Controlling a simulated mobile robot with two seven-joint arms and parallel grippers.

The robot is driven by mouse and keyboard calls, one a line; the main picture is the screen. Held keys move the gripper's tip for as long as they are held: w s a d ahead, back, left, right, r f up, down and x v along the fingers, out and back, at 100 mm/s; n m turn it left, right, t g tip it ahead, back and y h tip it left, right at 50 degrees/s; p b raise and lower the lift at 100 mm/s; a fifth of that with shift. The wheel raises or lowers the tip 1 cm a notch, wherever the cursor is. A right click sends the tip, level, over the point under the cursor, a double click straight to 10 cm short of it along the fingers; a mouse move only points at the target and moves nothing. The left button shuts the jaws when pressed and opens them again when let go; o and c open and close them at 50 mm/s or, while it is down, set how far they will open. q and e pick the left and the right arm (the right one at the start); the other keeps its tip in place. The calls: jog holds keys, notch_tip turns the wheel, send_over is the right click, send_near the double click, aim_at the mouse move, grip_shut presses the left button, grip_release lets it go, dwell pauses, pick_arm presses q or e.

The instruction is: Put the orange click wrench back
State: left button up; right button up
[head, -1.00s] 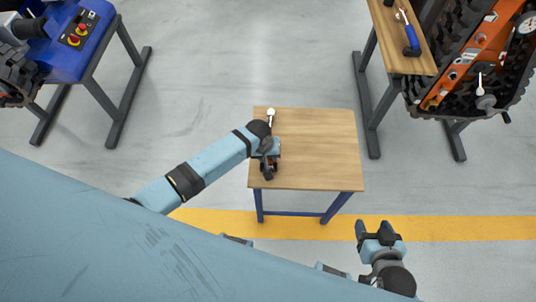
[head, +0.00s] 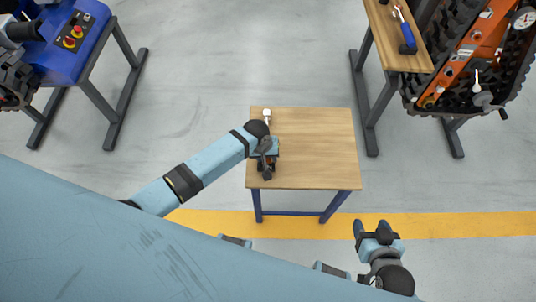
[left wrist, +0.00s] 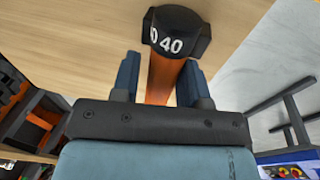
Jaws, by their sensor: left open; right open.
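The orange click wrench (left wrist: 160,78) lies on the small wooden table. In the left wrist view its orange handle and black end cap marked 40 show. In the head view only its pale round head (head: 266,114) shows clearly near the table's back left corner; my arm hides most of the handle. My left gripper (head: 266,172) is low over the table's left side. In the left wrist view its open fingers (left wrist: 160,80) stand on either side of the handle. My right gripper (head: 371,227) is open and empty, right of the table's front edge.
The wooden table (head: 315,150) is otherwise bare. A wooden bench (head: 400,57) at the top right bears a blue-handled tool (head: 406,30). Beside it is an orange tracked carrier (head: 478,45). A blue control bench (head: 85,50) stands top left. Open floor lies between.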

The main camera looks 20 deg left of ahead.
pick_arm(q)
notch_tip(320, 180, up, 11)
jog(key=s+a+p, duration=0.1)
jog(key=a+p, duration=0.1)
jog(key=s+a+r+m+t+h, duration=0.1)
jog(key=s+m+t, duration=0.5)
jog(key=s, duration=1)
jog(key=a+r+t, duration=0.1)
jog(key=a+t, duration=0.1)
jog(key=t, duration=0.1)
jog(key=shift+s+t+h, duration=0.15)
jog(key=shift+t+h, duration=0.15)
jog(key=shift+a, duration=0.1)
notch_tip(320, 180, up, 9)
jog(key=p, duration=1)
jog(key=shift+a+r, duration=0.2)
jog(key=shift+a, duration=0.1)
jog(key=shift+s+r, duration=0.1)
jog(key=shift+r, duration=0.05)
